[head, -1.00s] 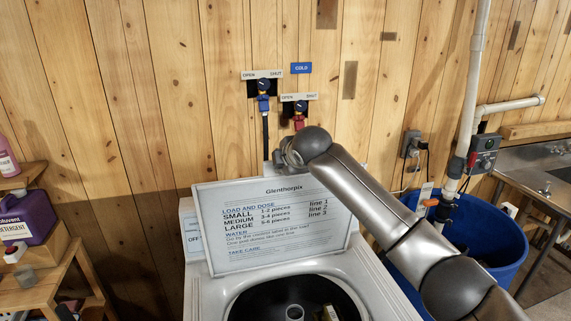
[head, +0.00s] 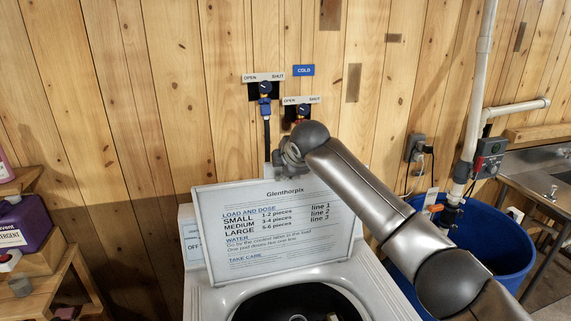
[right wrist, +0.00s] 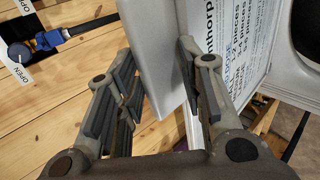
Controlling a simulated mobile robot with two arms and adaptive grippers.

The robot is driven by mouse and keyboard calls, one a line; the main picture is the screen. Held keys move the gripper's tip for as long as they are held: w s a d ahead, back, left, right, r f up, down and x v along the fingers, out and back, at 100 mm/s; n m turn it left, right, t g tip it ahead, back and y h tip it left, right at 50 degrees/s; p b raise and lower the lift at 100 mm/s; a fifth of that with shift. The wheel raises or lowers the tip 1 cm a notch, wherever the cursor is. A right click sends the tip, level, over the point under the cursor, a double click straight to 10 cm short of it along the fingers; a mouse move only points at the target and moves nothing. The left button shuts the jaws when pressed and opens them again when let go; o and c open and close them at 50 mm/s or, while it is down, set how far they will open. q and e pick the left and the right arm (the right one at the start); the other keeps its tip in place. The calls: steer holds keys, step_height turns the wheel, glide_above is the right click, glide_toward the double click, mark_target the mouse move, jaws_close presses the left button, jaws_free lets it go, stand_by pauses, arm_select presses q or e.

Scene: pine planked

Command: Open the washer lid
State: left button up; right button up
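The washer lid (head: 350,238) stands raised and leaning back, its printed inner face toward me. The washer (head: 377,290) shows its dark open tub (head: 262,306) below. My right arm reaches across from the right, and its wrist is at the lid's top edge; the head view hides the fingers behind the lid. In the right wrist view my right gripper (right wrist: 158,82) has its fingers spread, with a grey panel (right wrist: 150,45) between them. One finger overlaps the edge of the printed lid face (right wrist: 240,50); I cannot tell whether it touches. My left gripper is out of view.
A blue barrel (head: 507,255) with a white pipe (head: 478,90) stands at right. A wooden shelf with a purple detergent bottle (head: 25,222) is at left.

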steer(key=shift+w, duration=0.15)
steer(key=v, duration=1.2)
steer(key=shift+f, duration=0.1)
